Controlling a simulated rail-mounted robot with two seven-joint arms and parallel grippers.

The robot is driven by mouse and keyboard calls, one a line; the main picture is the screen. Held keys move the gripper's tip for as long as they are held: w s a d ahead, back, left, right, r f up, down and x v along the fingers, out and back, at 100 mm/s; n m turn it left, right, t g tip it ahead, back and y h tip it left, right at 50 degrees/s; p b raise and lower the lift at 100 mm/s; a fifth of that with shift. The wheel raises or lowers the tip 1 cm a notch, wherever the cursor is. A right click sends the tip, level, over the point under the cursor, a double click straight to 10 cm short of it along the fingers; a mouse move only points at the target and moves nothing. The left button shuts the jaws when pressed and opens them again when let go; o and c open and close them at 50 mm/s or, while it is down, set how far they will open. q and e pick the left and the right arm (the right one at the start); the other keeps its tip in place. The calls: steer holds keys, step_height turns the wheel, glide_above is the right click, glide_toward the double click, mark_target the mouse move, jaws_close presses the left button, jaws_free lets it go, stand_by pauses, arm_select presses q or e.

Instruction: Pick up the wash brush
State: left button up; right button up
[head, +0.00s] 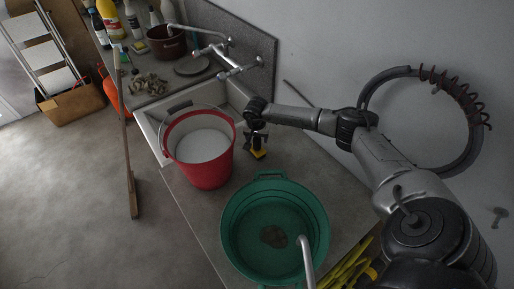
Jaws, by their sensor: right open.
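My right gripper (256,140) reaches in from the right over the counter, between the red bucket (204,166) and the wall. It points down and is open. A small yellow and dark thing (258,154) shows just below its fingertips on the counter. It may be the wash brush, but it is too small and partly hidden to be sure. I cannot tell whether the fingers touch it or stand around it. My left gripper is not in view.
The red bucket with white contents stands by the sink (150,128). A green tub (232,234) stands nearer, with a brown patch inside. Taps (215,48), a dark red pot (167,46) and bottles are at the back. A long-handled broom (132,195) leans on the counter's left side.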

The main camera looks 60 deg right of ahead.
steer(key=shift+d+f, duration=0.15)
steer(key=shift+f, duration=1)
steer(key=c, duration=1)
steer(key=shift+r, duration=0.2)
